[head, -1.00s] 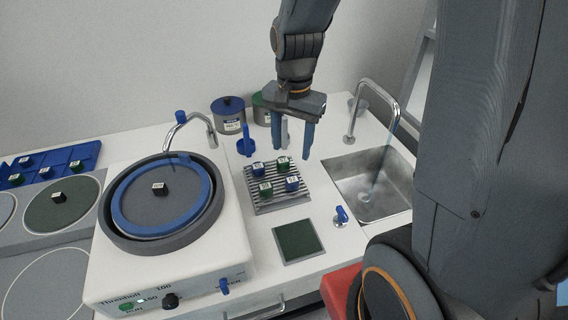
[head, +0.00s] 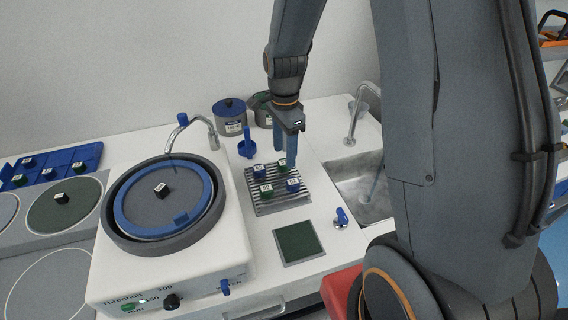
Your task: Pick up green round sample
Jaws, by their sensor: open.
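Several small samples with white labels stand on a grey ribbed rack (head: 272,208) at the middle of the bench. A green round sample (head: 283,165) is at the rack's back right and another green round sample (head: 266,190) at its front left. A blue sample (head: 260,171) is at the back left and a blue sample (head: 293,186) at the front right. My gripper (head: 285,157) points down with its blue fingers apart, just at the back right green sample. The fingers partly hide that sample, and I cannot tell whether they touch it.
A grinding machine (head: 240,262) with a round wheel stands left of the rack. A sink (head: 350,185) with a tap (head: 357,120) is to the right. A blue-handled post (head: 246,143) and grey jars (head: 231,118) stand behind. A dark green pad (head: 299,241) lies in front.

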